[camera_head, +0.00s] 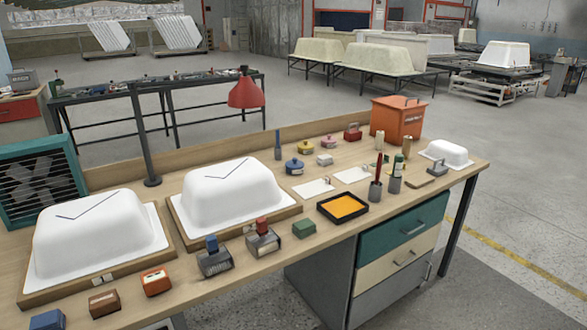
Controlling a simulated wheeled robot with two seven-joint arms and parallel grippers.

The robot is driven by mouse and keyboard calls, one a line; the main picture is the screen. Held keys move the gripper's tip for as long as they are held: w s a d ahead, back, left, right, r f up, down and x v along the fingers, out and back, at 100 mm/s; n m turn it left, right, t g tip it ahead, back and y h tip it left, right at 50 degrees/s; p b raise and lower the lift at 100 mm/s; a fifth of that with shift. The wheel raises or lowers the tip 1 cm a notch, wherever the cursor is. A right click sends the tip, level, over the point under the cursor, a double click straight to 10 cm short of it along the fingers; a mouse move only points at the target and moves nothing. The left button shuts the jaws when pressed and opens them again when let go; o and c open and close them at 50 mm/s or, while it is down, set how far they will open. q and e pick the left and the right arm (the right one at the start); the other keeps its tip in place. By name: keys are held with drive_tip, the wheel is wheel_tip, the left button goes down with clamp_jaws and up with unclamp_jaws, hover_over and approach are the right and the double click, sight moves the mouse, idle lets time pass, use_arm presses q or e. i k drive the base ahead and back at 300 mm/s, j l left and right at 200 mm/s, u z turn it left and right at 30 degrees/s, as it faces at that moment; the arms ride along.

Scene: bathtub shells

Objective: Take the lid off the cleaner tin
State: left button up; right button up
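Neither of my grippers is in view.
Two white tub shells on boards (95,240) (232,195) fill the left of the workbench (200,293). Brushes, a black tray with orange contents (342,208), white cards, an orange bin (397,121), a red lamp (246,93) and a fan (42,180) stand around. Drawers hang below.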

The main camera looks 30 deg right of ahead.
sight(295, 164)
drive_tip(key=l, duration=0.45)
drive_tip(key=k+l+u, duration=0.1)
drive_tip(key=l, duration=0.3)
drive_tip(key=k+l, duration=0.1)
drive_tip(key=l, duration=0.35)
drive_tip(key=k+l+u, duration=0.1)
drive_tip(key=l, duration=0.3)
drive_tip(key=k+l, duration=0.1)
drive_tip(key=l, duration=0.35)
drive_tip(key=k+l+u, duration=0.15)
drive_tip(key=l, duration=0.7)
drive_tip(key=k+u, duration=0.05)
